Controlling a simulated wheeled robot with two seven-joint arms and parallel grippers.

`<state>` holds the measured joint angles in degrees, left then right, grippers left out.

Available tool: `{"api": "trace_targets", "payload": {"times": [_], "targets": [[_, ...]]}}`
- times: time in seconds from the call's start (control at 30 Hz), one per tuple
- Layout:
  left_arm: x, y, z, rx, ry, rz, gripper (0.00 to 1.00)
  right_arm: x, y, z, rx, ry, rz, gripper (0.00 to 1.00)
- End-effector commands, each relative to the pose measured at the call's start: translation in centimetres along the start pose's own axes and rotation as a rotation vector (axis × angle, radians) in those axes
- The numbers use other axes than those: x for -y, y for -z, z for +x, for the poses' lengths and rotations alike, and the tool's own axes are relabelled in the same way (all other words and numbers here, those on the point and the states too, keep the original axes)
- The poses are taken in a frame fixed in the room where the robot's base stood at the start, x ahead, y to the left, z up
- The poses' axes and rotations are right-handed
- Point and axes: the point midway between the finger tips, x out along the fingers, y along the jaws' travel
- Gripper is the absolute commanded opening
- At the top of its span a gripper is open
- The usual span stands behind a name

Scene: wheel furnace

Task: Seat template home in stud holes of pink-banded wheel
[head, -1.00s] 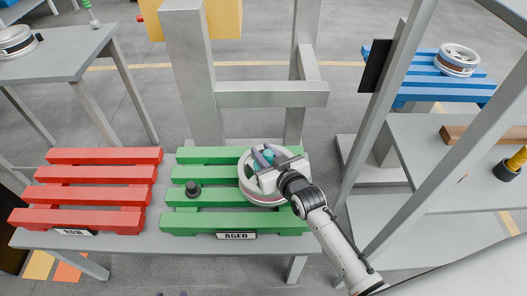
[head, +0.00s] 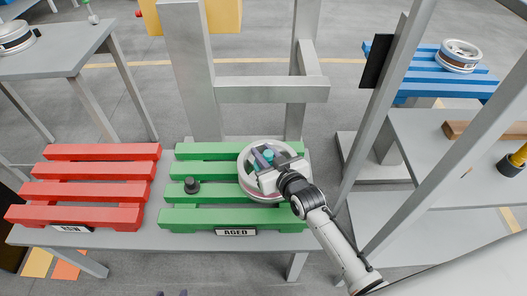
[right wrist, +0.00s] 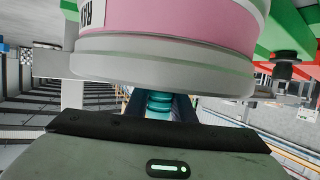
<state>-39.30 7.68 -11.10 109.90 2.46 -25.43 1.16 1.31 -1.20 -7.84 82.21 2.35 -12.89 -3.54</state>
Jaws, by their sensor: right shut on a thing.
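The pink-banded wheel (head: 244,183) lies flat on the right part of the green pallet (head: 215,213). Its pink band (right wrist: 170,22) and grey rim fill the top of the right wrist view. My right gripper (head: 263,160) is over the wheel, shut on a teal ribbed part (right wrist: 159,104), which I take to be the template's grip. The rest of the template and the stud holes are hidden by the gripper and wheel rim, so I cannot tell whether it is seated. Two dark tips of my left gripper (head: 172,294) barely show at the bottom edge, apart, with nothing seen between them.
A black knobbed piece (head: 191,186) stands on the green pallet, left of the wheel. A red pallet (head: 90,190) lies to the left. Grey posts (head: 195,80) rise behind the bench. Another wheel (head: 459,56) lies on a blue pallet at the back right.

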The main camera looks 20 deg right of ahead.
Motion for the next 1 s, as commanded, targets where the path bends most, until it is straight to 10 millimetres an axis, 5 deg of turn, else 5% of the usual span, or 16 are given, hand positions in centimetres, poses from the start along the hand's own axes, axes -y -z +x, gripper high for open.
{"api": "trace_targets", "payload": {"times": [0.43,0.47,0.57,1.0], "targets": [[0.1,-0.6,0.6,0.000,0.000,0.000,0.39,0.0,-1.1,0.4,-0.001,0.000,0.000,0.00],[0.1,-0.5,0.6,0.000,0.000,0.000,0.39,0.0,-1.1,0.4,0.000,0.000,0.000,0.26],[0.1,-0.5,0.5,0.000,0.000,0.000,0.39,0.0,-1.1,0.4,0.002,0.000,0.000,0.42],[0.0,-0.2,0.3,0.001,-0.001,0.003,0.39,0.0,-1.6,-0.3,0.013,0.000,0.000,0.44]]}}
